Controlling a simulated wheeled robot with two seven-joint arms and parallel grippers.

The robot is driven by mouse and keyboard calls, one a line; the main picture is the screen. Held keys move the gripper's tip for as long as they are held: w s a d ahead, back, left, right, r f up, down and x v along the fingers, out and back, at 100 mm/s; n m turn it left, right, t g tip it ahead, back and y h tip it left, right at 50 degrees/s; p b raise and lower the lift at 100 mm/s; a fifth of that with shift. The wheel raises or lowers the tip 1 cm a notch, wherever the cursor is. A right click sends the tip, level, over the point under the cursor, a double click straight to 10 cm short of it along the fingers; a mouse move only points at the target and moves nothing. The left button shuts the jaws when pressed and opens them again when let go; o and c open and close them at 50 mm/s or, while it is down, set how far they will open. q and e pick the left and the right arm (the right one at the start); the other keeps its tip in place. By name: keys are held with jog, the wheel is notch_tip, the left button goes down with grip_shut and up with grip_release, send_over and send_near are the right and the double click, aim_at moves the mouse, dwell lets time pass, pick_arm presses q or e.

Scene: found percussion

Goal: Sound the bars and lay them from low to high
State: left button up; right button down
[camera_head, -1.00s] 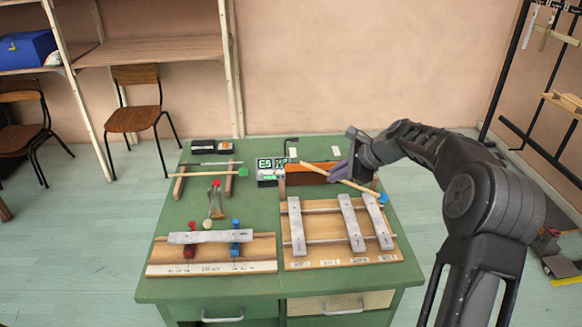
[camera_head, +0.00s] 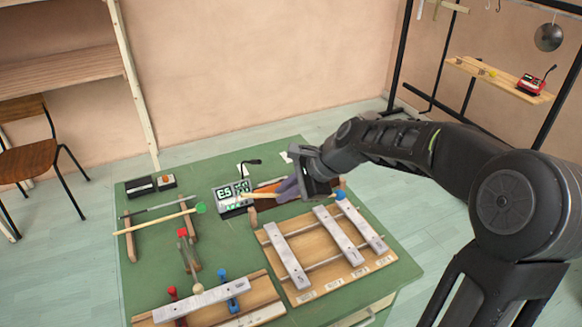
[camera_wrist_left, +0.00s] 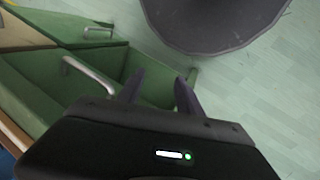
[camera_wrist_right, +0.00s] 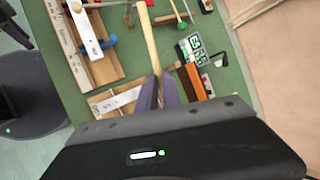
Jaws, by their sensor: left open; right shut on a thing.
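My right gripper (camera_head: 290,188) is shut on a wooden mallet (camera_wrist_right: 147,35) above the table's back part. Its blue head (camera_head: 340,195) shows right of the jaws; the handle sticks out left. Three silver bars, left (camera_head: 287,256), middle (camera_head: 338,235) and right (camera_head: 361,224), lie across the right wooden rack (camera_head: 310,268). One silver bar (camera_head: 200,301) lies over the red and blue supports of the left wooden rack (camera_head: 262,290). The display (camera_head: 232,196) reads E5. My left gripper (camera_wrist_left: 158,85) is open and empty, seen only in the left wrist view.
A green-headed mallet (camera_head: 160,219) and a dark rod lie across two wooden supports at the table's left. A small black box (camera_head: 140,187) sits at the back left. Green drawers (camera_wrist_left: 110,60) are near my left gripper.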

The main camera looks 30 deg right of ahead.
jog(key=shift+s+d+f, duration=0.2)
jog(key=shift+s+f, duration=0.05)
jog(key=shift+f, duration=0.1)
notch_tip(320, 180, down, 5)
jog(key=b, duration=0.3)
dwell(0.4)
jog(key=shift+f, duration=0.1)
notch_tip(320, 180, down, 6)
jog(key=d+y+b, duration=0.2)
jog(key=b, duration=0.7)
notch_tip(320, 180, up, 7)
jog(key=p, duration=0.7)
jog(key=shift+m, duration=0.3)
